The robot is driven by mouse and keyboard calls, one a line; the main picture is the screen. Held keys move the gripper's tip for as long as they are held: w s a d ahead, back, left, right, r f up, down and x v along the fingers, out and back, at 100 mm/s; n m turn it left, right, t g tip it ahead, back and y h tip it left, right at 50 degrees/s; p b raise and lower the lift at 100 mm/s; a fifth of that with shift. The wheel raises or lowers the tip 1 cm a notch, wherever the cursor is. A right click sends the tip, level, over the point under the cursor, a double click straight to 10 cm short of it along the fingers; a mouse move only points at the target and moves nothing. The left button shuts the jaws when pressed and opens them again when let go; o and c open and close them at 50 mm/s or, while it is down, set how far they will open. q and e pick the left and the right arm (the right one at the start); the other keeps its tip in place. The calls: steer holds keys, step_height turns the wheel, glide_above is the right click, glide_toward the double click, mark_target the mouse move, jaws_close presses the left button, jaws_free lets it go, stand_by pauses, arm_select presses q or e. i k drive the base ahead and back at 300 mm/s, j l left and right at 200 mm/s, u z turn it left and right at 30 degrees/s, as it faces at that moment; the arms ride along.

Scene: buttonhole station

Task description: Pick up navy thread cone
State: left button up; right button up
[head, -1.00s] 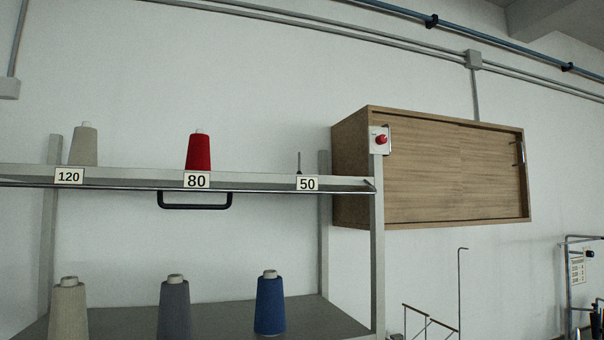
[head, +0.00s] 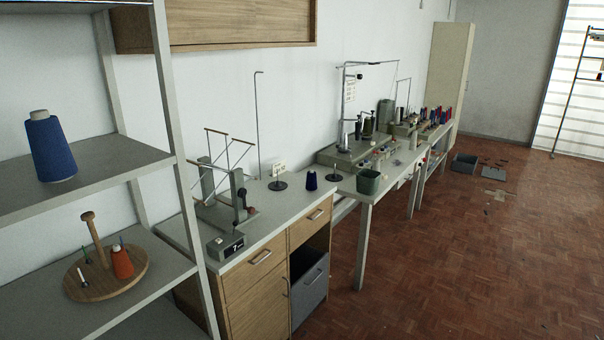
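A small dark navy thread cone (head: 311,181) stands upright on the worktop of the wooden-fronted bench, near its right end. A larger, brighter blue thread cone (head: 50,148) with a grey tip stands upright on the upper of the two rack shelves at the left. Neither of my grippers is in view.
The bench worktop (head: 262,210) also holds a grey winding device (head: 222,200) and a thin stand (head: 278,184). A green bin (head: 368,182) stands to the right. The rack post (head: 180,160) is at the left.

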mark_target(311, 176)
steer(key=i+l+z, duration=0.4)
steer(key=i, duration=0.35)
steer(key=i+z, duration=0.35)
steer(key=i, duration=0.45)
steer(key=i+j+z, duration=0.1)
steer(key=i+z, duration=0.2)
steer(key=i, duration=1.4)
steer(key=i+u, duration=0.35)
steer(key=i+l+u, duration=0.35)
steer(key=i, duration=0.15)
steer(key=i+l+u, duration=0.15)
steer(key=i+u, duration=0.25)
